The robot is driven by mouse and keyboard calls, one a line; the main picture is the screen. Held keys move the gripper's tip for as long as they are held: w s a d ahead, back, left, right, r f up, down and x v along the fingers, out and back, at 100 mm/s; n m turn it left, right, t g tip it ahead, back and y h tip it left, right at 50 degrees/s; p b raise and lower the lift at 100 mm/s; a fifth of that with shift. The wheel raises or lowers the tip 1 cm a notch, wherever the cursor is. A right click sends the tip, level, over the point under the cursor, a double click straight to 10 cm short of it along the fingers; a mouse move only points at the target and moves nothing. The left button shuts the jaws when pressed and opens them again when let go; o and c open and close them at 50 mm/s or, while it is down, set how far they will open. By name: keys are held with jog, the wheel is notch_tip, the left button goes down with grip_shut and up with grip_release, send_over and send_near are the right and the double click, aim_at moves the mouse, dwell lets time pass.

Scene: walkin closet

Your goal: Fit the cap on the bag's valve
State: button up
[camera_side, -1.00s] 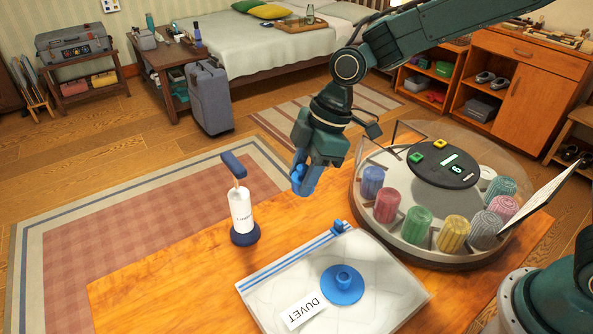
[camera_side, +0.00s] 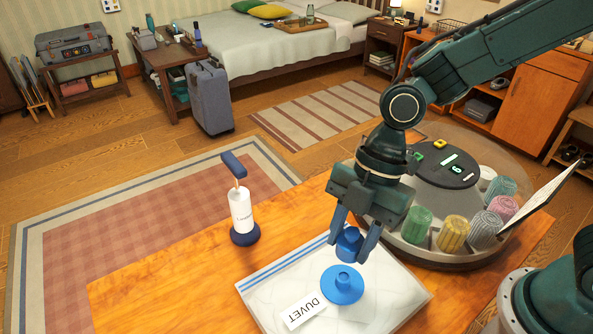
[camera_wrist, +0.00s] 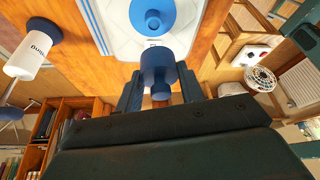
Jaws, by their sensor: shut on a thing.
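The bag (camera_side: 386,301) lies flat on the wooden table, clear-white with blue zip lines and a label reading DUVET. Its blue round valve (camera_side: 342,285) has a raised centre; it also shows in the wrist view (camera_wrist: 153,17). My gripper (camera_side: 354,246) is shut on the blue cap (camera_side: 349,240), one finger on each side. The cap is held just above and slightly beyond the valve in the side view, seemingly apart from it. In the wrist view the cap (camera_wrist: 157,66) sits between the fingers, below the valve in the picture.
A white hand pump (camera_side: 241,211) with a blue handle stands on the table left of the bag. A round carousel (camera_side: 440,258) of coloured rolls stands to the right, behind my gripper. The table's left front (camera_side: 150,290) is clear.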

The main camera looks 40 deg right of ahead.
jog(key=shift+f, duration=0.15)
send_over(341, 278)
jog(key=shift+d+f, duration=0.2)
jog(key=shift+f, duration=1.1)
jog(key=shift+d+f, duration=0.15)
jog(key=shift+f, duration=1.1)
jog(key=shift+f, duration=1.9)
dwell(2.0)
jog(key=o, duration=1)
